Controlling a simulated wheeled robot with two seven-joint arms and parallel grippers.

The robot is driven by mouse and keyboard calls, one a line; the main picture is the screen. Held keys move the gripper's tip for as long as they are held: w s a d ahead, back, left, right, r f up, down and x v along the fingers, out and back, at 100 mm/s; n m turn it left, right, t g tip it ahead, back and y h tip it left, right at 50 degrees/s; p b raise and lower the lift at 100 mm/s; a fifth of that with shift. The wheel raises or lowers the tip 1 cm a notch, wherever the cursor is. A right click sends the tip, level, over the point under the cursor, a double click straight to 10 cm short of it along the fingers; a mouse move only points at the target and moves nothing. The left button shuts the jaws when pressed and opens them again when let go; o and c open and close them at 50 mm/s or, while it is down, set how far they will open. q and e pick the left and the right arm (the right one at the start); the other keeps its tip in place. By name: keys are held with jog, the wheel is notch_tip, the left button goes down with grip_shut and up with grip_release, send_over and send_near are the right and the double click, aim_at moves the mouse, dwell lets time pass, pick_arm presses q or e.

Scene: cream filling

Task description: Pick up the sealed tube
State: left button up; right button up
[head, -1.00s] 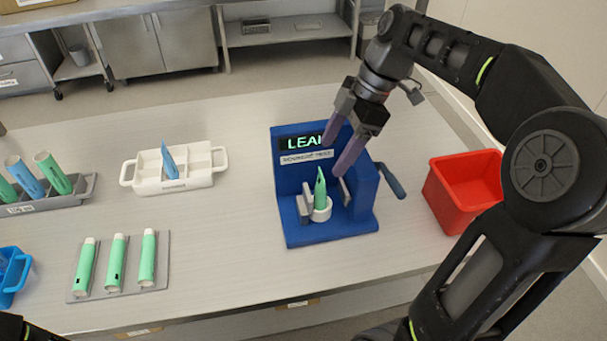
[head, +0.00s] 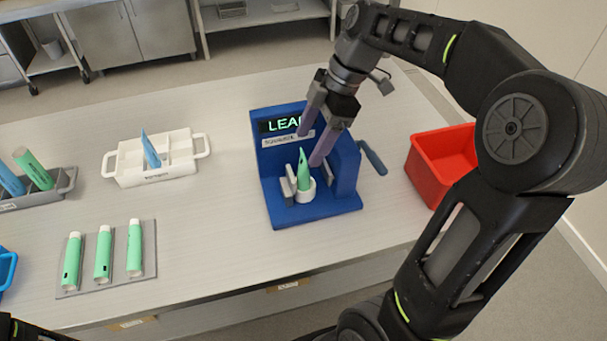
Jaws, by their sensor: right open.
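A green tube (head: 304,174) with a pointed top stands upright in the white round holder (head: 305,191) of the blue leak tester (head: 315,212). My right gripper (head: 308,150) is open with two purple fingers. They point down beside and above the tube's tip, one finger to its right and one behind its top. I cannot tell whether they touch it. Grey jaws of the tester stand on both sides of the tube. Only a dark bit of my left arm shows at the bottom left; its gripper is out of view.
A red bin (head: 441,168) stands right of the tester. A white caddy (head: 180,178) holds a blue pointed tube (head: 150,149). Several green tubes lie on a grey mat (head: 147,264). A grey rack (head: 65,185) and blue container (head: 5,268) are at the left.

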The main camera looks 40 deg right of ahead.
aim_at(304, 175)
jog(key=p+x, duration=0.1)
jog(key=x, duration=0.4)
jog(key=shift+w+d, duration=0.15)
jog(key=shift+d, duration=0.05)
grip_shut()
dwell(0.9)
